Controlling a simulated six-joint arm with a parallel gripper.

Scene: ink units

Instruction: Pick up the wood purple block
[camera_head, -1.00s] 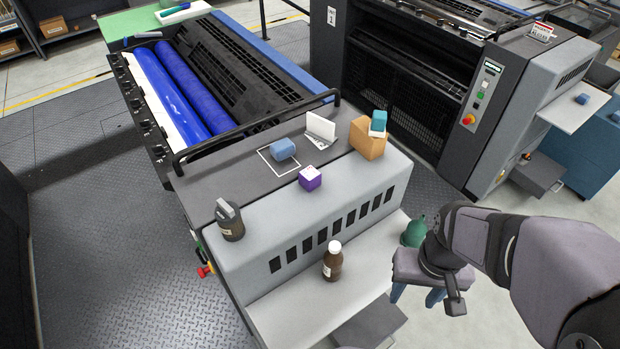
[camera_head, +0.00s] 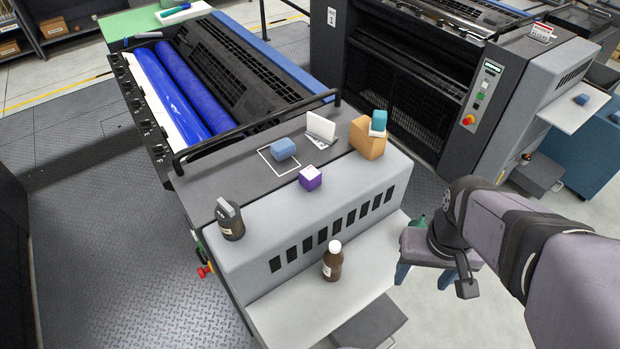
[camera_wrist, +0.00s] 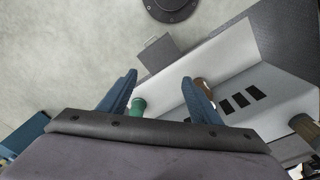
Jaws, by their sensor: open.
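The purple block (camera_head: 310,178) with a pale top sits on the front edge of the dark machine top in the head view. It does not show in the wrist view. My gripper (camera_head: 420,275) is at the lower right in the head view, off the machine's right side and well apart from the block. In the wrist view my gripper (camera_wrist: 158,83) has its two blue fingers spread apart, with nothing held between them.
A blue block (camera_head: 282,149) lies in a white outline behind the purple block. A cardboard box (camera_head: 366,140) with a teal item stands to the right. A dark canister (camera_head: 230,222) stands left; a brown bottle (camera_head: 332,262) and green bottle (camera_wrist: 138,107) are on the lower shelf.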

